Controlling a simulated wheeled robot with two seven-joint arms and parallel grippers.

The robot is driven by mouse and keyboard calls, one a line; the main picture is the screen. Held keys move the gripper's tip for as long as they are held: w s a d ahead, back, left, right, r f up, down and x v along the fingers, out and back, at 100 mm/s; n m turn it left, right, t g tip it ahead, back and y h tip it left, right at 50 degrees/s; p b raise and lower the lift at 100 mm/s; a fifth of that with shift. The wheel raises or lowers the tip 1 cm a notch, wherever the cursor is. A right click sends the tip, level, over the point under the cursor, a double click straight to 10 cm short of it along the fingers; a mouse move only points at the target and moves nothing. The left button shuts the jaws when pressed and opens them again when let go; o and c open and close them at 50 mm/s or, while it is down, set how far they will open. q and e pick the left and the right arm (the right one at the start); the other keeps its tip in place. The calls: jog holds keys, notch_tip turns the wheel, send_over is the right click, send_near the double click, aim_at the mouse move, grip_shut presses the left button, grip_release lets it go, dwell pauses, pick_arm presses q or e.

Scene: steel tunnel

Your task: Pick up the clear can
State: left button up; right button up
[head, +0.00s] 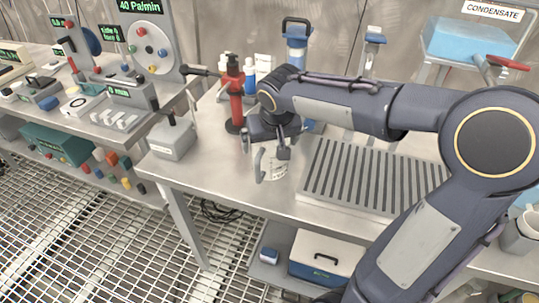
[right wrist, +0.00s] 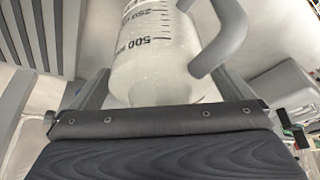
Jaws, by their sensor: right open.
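The clear can (head: 273,166) is a translucent white measuring vessel with a side handle. It stands on the steel bench, left of the slatted rack, and its top is partly hidden by my right gripper (head: 268,147). In the right wrist view the can (right wrist: 155,55) fills the upper middle, with dark volume marks and its grey handle at the right. My right gripper is open, pointing down at the can. Its fingers show on either side of the can in the right wrist view, and I cannot tell whether they touch it. My left gripper is not in view.
The slatted rack (head: 375,178) lies just right of the can. A red bottle (head: 235,98) and blue-capped bottles stand behind it. A grey box with a lever (head: 174,137) is at the left. A blue cooler (head: 322,258) sits on the shelf below. The front bench edge is close.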

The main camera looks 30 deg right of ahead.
jog(key=shift+w+f, duration=0.2)
jog(key=shift+f, duration=0.2)
jog(key=c, duration=0.9)
jog(key=shift+r, duration=0.1)
jog(key=shift+c, duration=0.2)
